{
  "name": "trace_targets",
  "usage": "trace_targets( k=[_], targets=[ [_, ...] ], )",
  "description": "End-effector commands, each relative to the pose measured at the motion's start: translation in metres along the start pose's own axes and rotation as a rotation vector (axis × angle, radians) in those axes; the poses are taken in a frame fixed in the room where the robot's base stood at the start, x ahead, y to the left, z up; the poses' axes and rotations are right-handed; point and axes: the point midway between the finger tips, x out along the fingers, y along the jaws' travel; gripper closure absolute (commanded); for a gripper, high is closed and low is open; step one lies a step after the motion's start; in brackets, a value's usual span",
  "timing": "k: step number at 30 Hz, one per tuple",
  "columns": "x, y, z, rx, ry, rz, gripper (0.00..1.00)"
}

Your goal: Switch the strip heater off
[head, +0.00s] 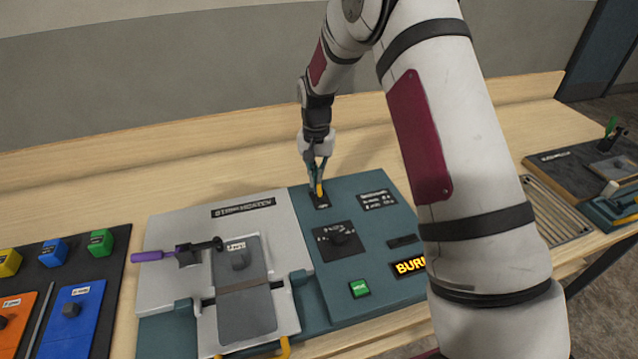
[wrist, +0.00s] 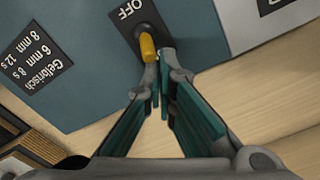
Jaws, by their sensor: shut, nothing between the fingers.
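The strip heater is a console with a teal panel (head: 350,275) and a pale left part. At the panel's back edge is a toggle switch with a yellow lever (head: 319,188). In the wrist view the yellow lever (wrist: 147,46) stands on a black plate marked OFF (wrist: 128,10). Its tip shows on the side away from that word; its exact tilt is hard to tell. My gripper (head: 317,181) is shut and empty, its fingertips (wrist: 164,54) right beside the lever. I cannot tell whether they touch. A display (head: 408,267) glows yellow, its word partly hidden by my arm.
A board with coloured blocks (head: 53,253) stands at left, another device (head: 590,165) at right. Bare wood lies behind the console.

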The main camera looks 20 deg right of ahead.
Motion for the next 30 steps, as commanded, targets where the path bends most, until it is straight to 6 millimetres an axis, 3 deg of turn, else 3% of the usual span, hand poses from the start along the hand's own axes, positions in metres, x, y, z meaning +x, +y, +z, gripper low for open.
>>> trace_targets(
  k=[18,30],
  targets=[
    [0.000,0.009,0.016,0.000,-0.002,0.001,1.00],
    [-0.006,0.007,0.013,0.000,0.001,0.000,1.00]
  ],
)
